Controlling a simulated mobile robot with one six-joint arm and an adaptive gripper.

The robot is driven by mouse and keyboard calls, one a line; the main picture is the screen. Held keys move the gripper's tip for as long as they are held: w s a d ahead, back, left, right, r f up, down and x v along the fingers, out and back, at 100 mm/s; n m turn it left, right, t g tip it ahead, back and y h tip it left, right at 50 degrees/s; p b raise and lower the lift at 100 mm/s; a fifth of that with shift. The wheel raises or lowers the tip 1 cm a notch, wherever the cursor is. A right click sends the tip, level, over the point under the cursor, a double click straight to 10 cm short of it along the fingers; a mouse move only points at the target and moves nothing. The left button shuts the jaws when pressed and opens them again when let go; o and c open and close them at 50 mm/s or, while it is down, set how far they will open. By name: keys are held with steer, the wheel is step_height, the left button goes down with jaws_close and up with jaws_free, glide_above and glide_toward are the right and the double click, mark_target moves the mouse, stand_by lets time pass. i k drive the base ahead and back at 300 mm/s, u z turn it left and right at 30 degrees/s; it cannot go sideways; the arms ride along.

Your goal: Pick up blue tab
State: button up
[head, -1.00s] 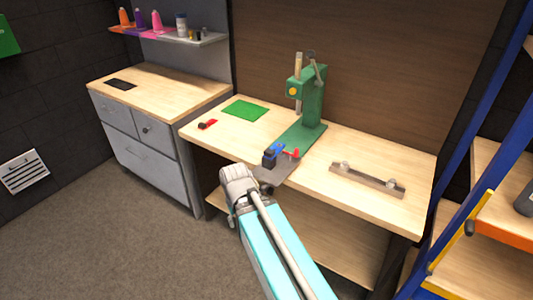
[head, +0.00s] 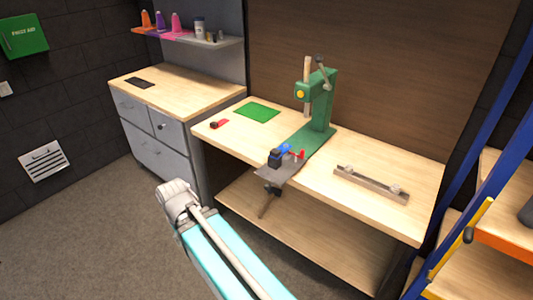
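A small blue piece (head: 283,149), the only blue item on the bench top and likely the blue tab, sits at the front of the green press's base. A dark block (head: 274,158) is against its left side and a red piece (head: 298,155) is just right of it. I cannot tell whether they are joined. The green press (head: 321,105) stands upright behind them. My arm reaches up from the bottom and its visible end is a grey joint left of the bench front, apart from the blue piece. My gripper is not in view.
The wooden workbench (head: 385,215) also carries a green mat (head: 257,112), a small red-and-black item (head: 218,123) and a metal bar with knobs (head: 371,184). A clamp handle (head: 268,204) hangs below the front edge. A grey drawer cabinet (head: 160,125) is left; blue-framed shelving (head: 465,190) is right.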

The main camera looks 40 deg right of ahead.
mark_target(275, 154)
steer(key=u, duration=0.15)
steer(key=k, duration=1.15)
steer(key=z, duration=1)
steer(key=i, duration=0.95)
